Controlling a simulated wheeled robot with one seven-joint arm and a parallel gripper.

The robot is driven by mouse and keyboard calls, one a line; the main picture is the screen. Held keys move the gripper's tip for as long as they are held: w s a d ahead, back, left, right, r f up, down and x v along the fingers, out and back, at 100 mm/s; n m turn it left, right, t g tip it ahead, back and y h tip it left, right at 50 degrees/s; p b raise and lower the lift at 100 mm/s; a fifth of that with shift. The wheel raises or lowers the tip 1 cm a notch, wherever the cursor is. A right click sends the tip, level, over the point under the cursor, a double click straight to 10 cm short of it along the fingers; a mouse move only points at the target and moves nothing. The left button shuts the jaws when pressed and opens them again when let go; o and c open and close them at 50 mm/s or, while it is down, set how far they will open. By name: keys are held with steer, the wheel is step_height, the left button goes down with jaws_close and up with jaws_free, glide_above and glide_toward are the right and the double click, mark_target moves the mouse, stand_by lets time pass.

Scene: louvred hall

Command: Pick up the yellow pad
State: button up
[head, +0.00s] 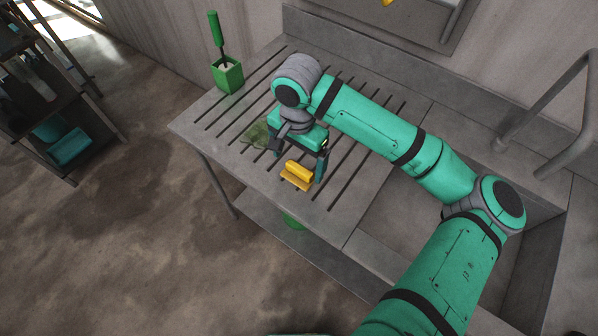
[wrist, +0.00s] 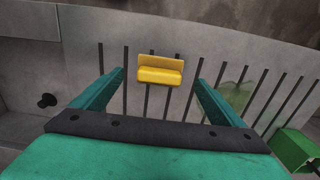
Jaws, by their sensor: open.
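The yellow pad (head: 298,173) lies on the slatted grey drainboard, near its front edge. It has a thicker block along one side and a flat flange along the other. In the wrist view the pad (wrist: 160,70) sits ahead of my gripper, centred between the fingers and apart from both. My gripper (head: 297,165) is open and empty, just behind and above the pad. In the wrist view the two teal fingers of my gripper (wrist: 160,75) are spread wider than the pad.
A green holder (head: 228,75) with a green-handled brush (head: 216,30) stands at the drainboard's back left corner. A translucent green item (head: 255,134) lies left of my gripper. The sink basin (head: 400,215) is to the right. A dark shelf (head: 45,110) stands far left.

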mark_target(299, 168)
steer(key=f, duration=0.4)
steer(key=shift+w+d+f, duration=0.2)
steer(key=shift+w+f, duration=0.05)
steer(key=shift+f, duration=0.15)
steer(key=shift+c, duration=0.7)
steer(key=c, duration=1)
steer(key=shift+r, duration=0.1)
